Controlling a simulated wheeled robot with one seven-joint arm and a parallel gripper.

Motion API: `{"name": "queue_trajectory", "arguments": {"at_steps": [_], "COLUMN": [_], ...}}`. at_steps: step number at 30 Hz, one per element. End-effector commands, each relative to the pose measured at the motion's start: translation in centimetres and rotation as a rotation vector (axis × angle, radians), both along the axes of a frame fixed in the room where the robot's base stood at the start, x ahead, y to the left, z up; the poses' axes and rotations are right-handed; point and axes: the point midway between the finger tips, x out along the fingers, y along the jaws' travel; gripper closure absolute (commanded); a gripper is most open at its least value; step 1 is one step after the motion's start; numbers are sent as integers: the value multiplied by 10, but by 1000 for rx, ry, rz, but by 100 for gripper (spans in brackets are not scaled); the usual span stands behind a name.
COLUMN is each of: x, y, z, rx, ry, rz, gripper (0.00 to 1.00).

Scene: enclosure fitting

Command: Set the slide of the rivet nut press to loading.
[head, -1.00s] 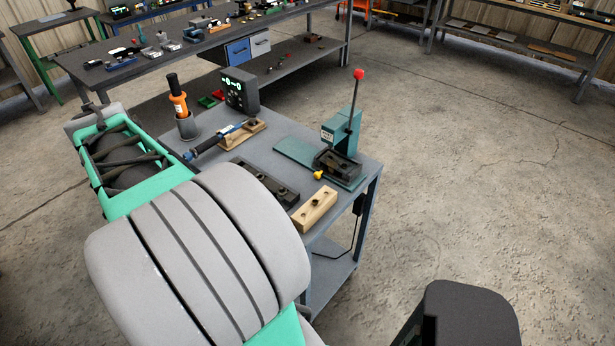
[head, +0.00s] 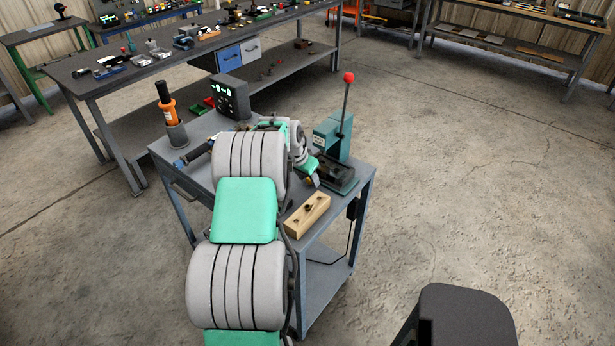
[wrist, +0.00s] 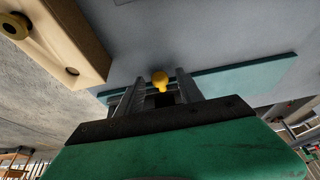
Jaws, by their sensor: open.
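The rivet nut press (head: 332,138) stands on the cart's right side, a teal frame with a tall lever topped by a red knob (head: 348,77). Its dark slide block (head: 338,172) sits low on the teal base plate, partly hidden by my arm in the head view. The slide's small yellow knob (wrist: 160,79) shows in the wrist view. My gripper (wrist: 158,88) is open there, with its two fingers on either side of the knob. I cannot tell whether they touch it. In the head view my gripper (head: 313,178) is beside the press's near left side.
A wooden block with holes (head: 307,215) lies at the cart's near edge, close to my gripper; it also shows in the wrist view (wrist: 60,40). An orange-handled tool (head: 166,103) stands in a grey cup. A display box (head: 230,97) stands at the back of the cart.

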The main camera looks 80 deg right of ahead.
Motion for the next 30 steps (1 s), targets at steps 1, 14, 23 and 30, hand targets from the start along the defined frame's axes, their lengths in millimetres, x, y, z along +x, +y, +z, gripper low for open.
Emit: {"name": "queue_trajectory", "arguments": {"at_steps": [1,14,23,30], "x": [0,1,1,1], "y": [0,-1,-1,-1], "z": [-2,-2,-1,-1], "rx": [0,0,0,0], "ry": [0,0,-1,-1], "rz": [0,2,3,4], "gripper": [56,75,99,100]}}
